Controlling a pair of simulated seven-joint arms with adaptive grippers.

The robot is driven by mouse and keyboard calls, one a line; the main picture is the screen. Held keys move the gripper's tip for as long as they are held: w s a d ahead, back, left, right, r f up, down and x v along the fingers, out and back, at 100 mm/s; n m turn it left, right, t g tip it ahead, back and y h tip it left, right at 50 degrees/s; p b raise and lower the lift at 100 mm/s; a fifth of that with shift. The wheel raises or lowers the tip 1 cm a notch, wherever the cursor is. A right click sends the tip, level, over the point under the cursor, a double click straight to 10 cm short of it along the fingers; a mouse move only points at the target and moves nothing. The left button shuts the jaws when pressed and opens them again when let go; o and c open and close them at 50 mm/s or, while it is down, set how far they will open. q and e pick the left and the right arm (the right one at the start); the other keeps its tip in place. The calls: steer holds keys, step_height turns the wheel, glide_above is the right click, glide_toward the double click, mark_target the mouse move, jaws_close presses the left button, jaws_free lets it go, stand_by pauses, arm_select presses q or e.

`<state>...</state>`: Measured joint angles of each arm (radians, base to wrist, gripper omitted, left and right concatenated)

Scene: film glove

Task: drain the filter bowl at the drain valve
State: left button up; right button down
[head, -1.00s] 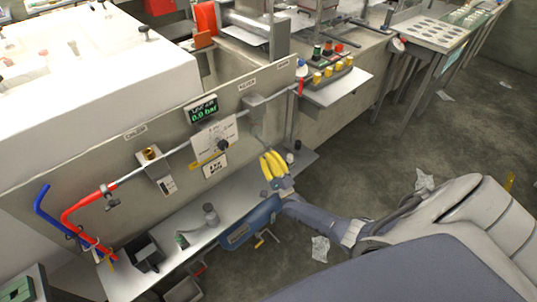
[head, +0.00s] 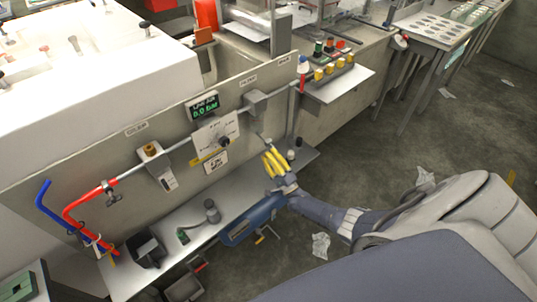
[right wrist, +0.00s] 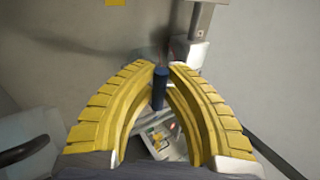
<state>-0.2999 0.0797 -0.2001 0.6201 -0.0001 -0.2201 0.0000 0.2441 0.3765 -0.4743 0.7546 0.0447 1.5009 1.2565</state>
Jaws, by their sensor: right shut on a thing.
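My right gripper (head: 271,160), with yellow segmented fingers, reaches in from the right in the head view. It is below the grey filter unit (head: 256,97) on the panel's pipe. In the right wrist view its fingers (right wrist: 160,72) are shut on a dark blue upright cylinder (right wrist: 160,90), which looks like the drain valve's knob. A grey fitting (right wrist: 190,50) is just beyond the right fingertip. In the head view the fingers hide the knob, and the bowl is hard to make out. My left gripper is not in view.
The pressure display (head: 203,107) reads 0.0 bar. Red and blue hoses (head: 75,207) are at the panel's left end. A shelf (head: 180,255) with a dark box (head: 146,250) runs below.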

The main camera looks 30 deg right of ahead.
steer(key=c, duration=1.4)
jaws_free()
steer(key=v, duration=1.2)
steer(key=s+a+f+n+g, duration=0.3)
steer(key=s+f+n+g, duration=0.15)
steer(key=f, duration=0.55)
steer(key=s+a+f+n+g+h, duration=0.1)
steer(key=s+a+f+n+g, duration=0.25)
steer(key=s+f, duration=0.4)
steer(key=s+a+f+n+g, duration=0.3)
steer(key=f+n+g, duration=0.1)
steer(key=f, duration=0.7)
steer(key=s+a+f+n+g, duration=0.1)
steer(key=s+f+n+g, duration=0.1)
steer(key=s, duration=0.8)
steer(key=s+a+f+n+g+h, duration=0.1)
steer(key=s+f+n+g, duration=0.2)
steer(key=s, duration=0.8)
steer(key=s+a+f+n+g+h, duration=0.1)
steer(key=s+f+n+g, duration=0.2)
steer(key=s+f+g, duration=0.3)
steer(key=s+f, duration=0.2)
steer(key=s, duration=0.3)
steer(key=shift+s+f, duration=0.25)
steer(key=shift+f, duration=0.1)
